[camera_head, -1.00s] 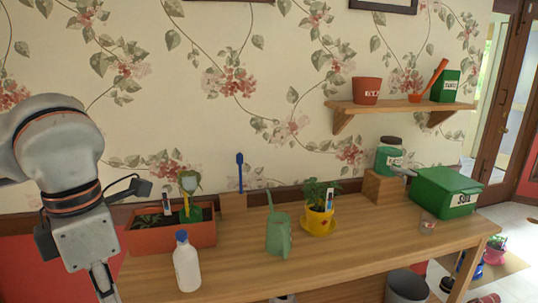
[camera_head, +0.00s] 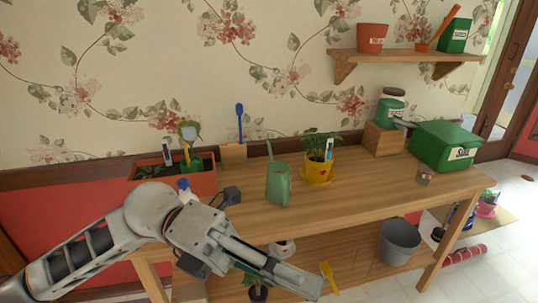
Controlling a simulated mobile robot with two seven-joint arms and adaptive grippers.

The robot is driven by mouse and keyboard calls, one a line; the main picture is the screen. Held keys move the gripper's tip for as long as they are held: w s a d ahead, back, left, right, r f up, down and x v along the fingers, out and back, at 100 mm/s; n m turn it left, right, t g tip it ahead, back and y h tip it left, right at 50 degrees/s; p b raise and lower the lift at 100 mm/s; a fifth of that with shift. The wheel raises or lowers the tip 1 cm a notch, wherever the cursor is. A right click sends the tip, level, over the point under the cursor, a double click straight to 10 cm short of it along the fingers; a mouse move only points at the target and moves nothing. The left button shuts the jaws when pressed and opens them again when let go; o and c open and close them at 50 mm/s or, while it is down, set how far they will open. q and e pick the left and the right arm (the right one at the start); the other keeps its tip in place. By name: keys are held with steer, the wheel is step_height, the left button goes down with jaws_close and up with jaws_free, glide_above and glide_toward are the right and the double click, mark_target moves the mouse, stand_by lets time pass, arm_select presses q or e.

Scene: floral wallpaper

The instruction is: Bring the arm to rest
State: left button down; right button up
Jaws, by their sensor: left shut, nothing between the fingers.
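My left arm comes in from the left, low in front of the wooden workbench (camera_head: 345,213). Its gripper (camera_head: 312,287) is shut and empty, pointing right and down in front of the lower shelf (camera_head: 330,254). The arm hides most of a white bottle, whose blue cap (camera_head: 183,185) shows above it. My right gripper is not in view.
On the bench stand an orange planter (camera_head: 200,184), a green watering can (camera_head: 278,187), a yellow pot (camera_head: 318,173) and a green box (camera_head: 440,145). A grey bucket (camera_head: 399,240) and a yellow tool (camera_head: 327,275) are below. The bench middle is clear.

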arm_select(q)
steer(key=w+a+r+n+t+h, duration=0.1)
steer(key=w+n+t+h, duration=0.7)
steer(key=w+n+t, duration=0.3)
steer(key=w+a+f+n+t+y, duration=0.45)
steer(key=f+n+t, duration=0.3)
steer(key=n, duration=0.25)
steer(key=w+a+f+n+t+y, duration=0.4)
steer(key=w+f+n+t+y, duration=0.1)
steer(key=f+n+t, duration=0.3)
steer(key=s+a+f+n+g+y, duration=0.1)
steer(key=a+f+n+y, duration=0.25)
steer(key=f, duration=0.35)
steer(key=a+f+n+g+y, duration=0.1)
steer(key=a+f+n+y, duration=0.25)
steer(key=f, duration=0.45)
steer(key=s+a+f+n+g+y, duration=0.2)
steer(key=s+a+f, duration=0.1)
steer(key=s+f, duration=0.4)
steer(key=s+a+f+n+g+y, duration=0.2)
steer(key=s+f, duration=0.4)
steer(key=f, duration=0.6)
steer(key=shift+s+a+n+g+y, duration=0.4)
steer(key=shift+a+n, duration=0.2)
steer(key=shift+a, duration=0.5)
